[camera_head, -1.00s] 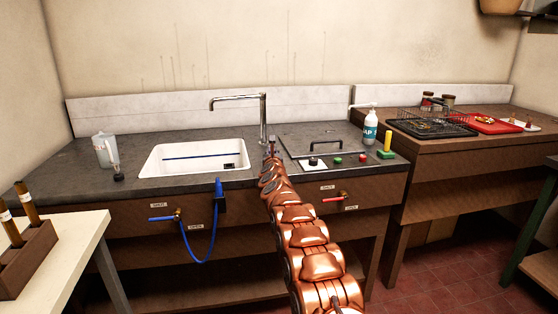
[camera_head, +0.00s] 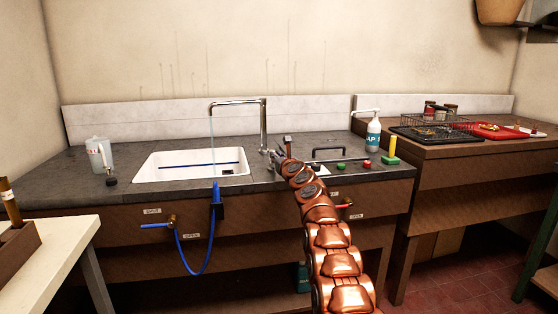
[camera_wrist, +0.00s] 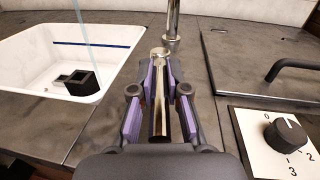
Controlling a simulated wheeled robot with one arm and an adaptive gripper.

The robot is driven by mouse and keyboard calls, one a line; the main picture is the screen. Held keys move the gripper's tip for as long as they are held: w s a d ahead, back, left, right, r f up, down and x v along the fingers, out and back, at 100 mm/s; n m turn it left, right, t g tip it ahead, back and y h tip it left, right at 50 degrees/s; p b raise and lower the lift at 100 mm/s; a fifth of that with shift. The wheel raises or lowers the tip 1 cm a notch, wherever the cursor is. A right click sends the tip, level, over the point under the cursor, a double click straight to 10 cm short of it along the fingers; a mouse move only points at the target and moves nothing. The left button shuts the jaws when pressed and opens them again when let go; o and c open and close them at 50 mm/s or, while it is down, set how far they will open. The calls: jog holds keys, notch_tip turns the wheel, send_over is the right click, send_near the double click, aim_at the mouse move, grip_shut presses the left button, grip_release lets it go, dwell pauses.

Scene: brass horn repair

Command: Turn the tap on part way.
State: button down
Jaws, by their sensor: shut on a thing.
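The chrome tap (camera_head: 263,125) stands behind the white sink (camera_head: 150,165), its spout reaching left over the basin. A thin stream of water (camera_head: 212,140) falls from the spout. It also shows in the wrist view (camera_wrist: 80,25). My gripper (camera_wrist: 158,80) is shut on the tap's metal lever (camera_wrist: 160,115), with purple-padded fingers on both sides of it. The lever points from the tap's base toward my wrist. In the head view my gripper (camera_head: 275,158) is at the tap's foot, and my arm partly hides the lever.
A dial (camera_wrist: 285,135) is close to the right of my gripper. A black handle (camera_head: 328,150), soap bottle (camera_head: 373,135) and yellow-topped block (camera_head: 391,148) stand right. A jug (camera_head: 100,153) stands left. A blue-handled valve (camera_head: 165,225) is on the cabinet front.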

jog(key=shift+d+f, duration=0.1)
jog(key=shift+f, duration=0.05)
jog(key=c, duration=1.2)
grip_release()
jog(key=shift+o, duration=0.2)
jog(key=shift+s+r, duration=0.2)
